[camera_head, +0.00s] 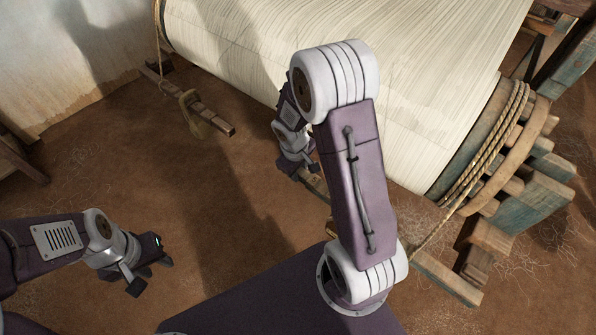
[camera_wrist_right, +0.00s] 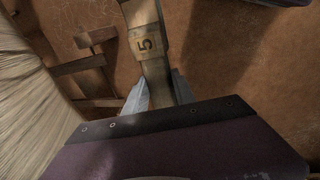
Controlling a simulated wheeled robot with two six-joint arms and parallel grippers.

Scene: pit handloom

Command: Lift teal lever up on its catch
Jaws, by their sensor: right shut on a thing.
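My right gripper (camera_head: 302,166) reaches down beside the cloth roll, mostly behind my own arm. In the right wrist view its fingers (camera_wrist_right: 160,92) are shut on a wooden lever (camera_wrist_right: 143,15) with a tan band marked "5". The lever runs up from between the fingertips; its wood looks brown there, and no teal shows clearly on it. A short part of wood (camera_head: 316,184) shows beside the gripper in the head view. My left gripper (camera_head: 150,274) is open and empty, over the floor at lower left.
The large pale cloth roll (camera_head: 420,80) fills the upper middle. At its right end are coiled rope (camera_head: 490,140), a wooden wheel and teal-painted blocks (camera_head: 535,205). A wooden bar (camera_head: 210,120) with a hanging piece lies left of the roll. Bare brown floor is clear at left.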

